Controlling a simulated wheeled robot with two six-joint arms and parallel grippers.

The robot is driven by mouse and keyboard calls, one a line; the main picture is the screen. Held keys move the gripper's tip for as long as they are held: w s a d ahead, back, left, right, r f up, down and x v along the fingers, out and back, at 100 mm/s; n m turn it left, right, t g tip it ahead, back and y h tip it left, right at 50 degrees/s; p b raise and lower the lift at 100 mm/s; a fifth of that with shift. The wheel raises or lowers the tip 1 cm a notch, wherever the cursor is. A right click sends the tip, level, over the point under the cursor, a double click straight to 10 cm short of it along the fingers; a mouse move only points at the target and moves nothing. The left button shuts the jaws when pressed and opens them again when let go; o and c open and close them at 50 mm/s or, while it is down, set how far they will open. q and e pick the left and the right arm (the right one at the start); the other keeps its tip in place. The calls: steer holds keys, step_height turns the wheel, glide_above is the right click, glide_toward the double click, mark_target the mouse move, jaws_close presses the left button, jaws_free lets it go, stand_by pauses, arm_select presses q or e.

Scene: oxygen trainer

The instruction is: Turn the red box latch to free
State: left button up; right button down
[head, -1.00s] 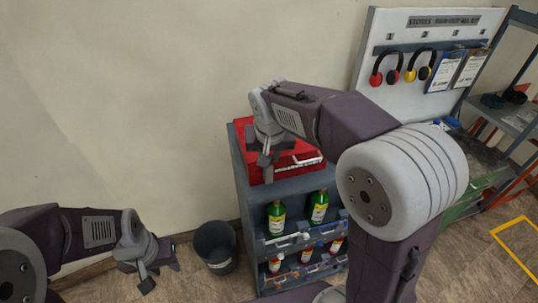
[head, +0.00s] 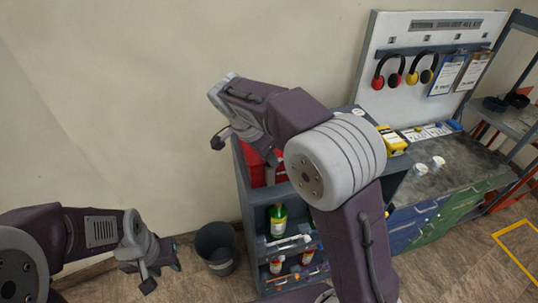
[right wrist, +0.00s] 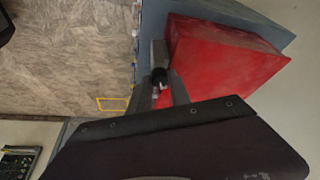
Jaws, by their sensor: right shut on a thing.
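The red box (head: 256,168) sits on top of the grey cabinet, mostly hidden behind my right arm in the head view. In the right wrist view the red box (right wrist: 222,58) fills the upper right. My right gripper (right wrist: 161,76) is at the side of the box, shut on a small dark knob (right wrist: 160,80), which appears to be the latch. The fingers cover part of it, and its exact turn angle cannot be told. My left gripper (head: 150,270) hangs at the lower left of the head view, away from the box; its jaw opening is unclear.
The grey cabinet (head: 256,226) holds green and red-labelled bottles on its lower shelves. A dark bin (head: 216,247) stands on the floor to its left. A workbench (head: 440,178) with a yellow box (head: 392,141) and small white items stands to the right.

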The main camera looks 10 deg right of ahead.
steer(key=shift+w+r+m+g+p, duration=0.1)
steer(key=shift+m+g+p, duration=0.45)
steer(key=shift+m, duration=0.6)
steer(key=shift+w+m+g+p, duration=0.1)
steer(key=shift+m+g+p, duration=0.25)
steer(key=shift+m+p, duration=0.55)
steer(key=shift+m, duration=0.45)
steer(key=c, duration=1.2)
jaws_free()
steer(key=shift+c, duration=0.2)
steer(key=shift+a+r+b, duration=0.2)
steer(key=shift+r+b, duration=0.05)
steer(key=shift+b, duration=0.1)
steer(key=v, duration=0.8)
